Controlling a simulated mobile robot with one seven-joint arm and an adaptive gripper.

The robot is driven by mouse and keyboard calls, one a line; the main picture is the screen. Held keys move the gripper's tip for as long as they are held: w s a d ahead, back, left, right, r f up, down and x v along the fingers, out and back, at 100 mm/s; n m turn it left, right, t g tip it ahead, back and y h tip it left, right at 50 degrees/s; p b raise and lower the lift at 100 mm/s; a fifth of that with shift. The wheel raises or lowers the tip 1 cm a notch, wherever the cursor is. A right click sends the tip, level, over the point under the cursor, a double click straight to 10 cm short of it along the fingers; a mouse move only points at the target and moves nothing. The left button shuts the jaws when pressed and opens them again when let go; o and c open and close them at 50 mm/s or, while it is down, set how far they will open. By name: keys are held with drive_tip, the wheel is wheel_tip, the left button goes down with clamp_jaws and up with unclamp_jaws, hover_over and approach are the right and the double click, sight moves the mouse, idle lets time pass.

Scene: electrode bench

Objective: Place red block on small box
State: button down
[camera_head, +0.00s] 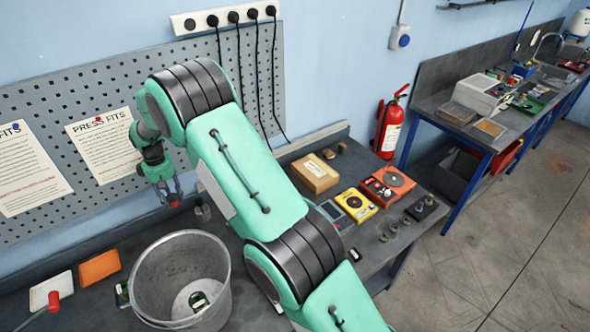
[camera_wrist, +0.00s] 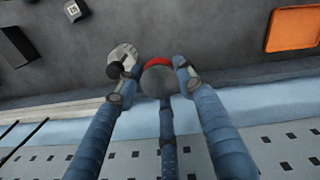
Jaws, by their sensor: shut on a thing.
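My gripper (camera_head: 173,197) hangs above the bench near the pegboard, at the left of the head view. Its fingers are shut on the red block (camera_head: 174,204), of which only a small part shows below the fingertips. In the wrist view, a red edge of the block (camera_wrist: 157,61) shows behind the fingertips of my gripper (camera_wrist: 157,78); the rest is hidden. A small brown cardboard box (camera_head: 315,174) with a pale label sits on the bench to the right, beyond my arm, well apart from the gripper. I cannot make out this box in the wrist view.
A small metal object (camera_head: 203,211) stands just right of my gripper. A large grey bucket (camera_head: 150,270) stands in front. Yellow (camera_head: 356,204) and red (camera_head: 387,186) devices sit right of the box. An orange tray (camera_head: 100,266) lies at left. Cables (camera_head: 258,80) hang behind my arm.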

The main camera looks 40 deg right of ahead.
drive_tip(key=s+d+m, duration=0.1)
drive_tip(key=s+d, duration=0.2)
drive_tip(key=d, duration=1.1)
drive_tip(key=s+d, duration=0.4)
drive_tip(key=d, duration=1.1)
drive_tip(key=s+d+m, duration=0.1)
drive_tip(key=s+d, duration=0.8)
drive_tip(key=d, duration=0.3)
drive_tip(key=s+d, duration=0.8)
drive_tip(key=d, duration=0.3)
drive_tip(key=shift+w+f+p, duration=0.1)
drive_tip(key=shift+f+p, duration=0.25)
drive_tip(key=shift+f, duration=2.1)
drive_tip(key=shift+w, duration=0.1)
drive_tip(key=p, duration=0.2)
hover_over(314, 175)
drive_tip(key=shift+w+f, duration=0.25)
drive_tip(key=shift+f, duration=0.5)
drive_tip(key=shift+b, duration=0.3)
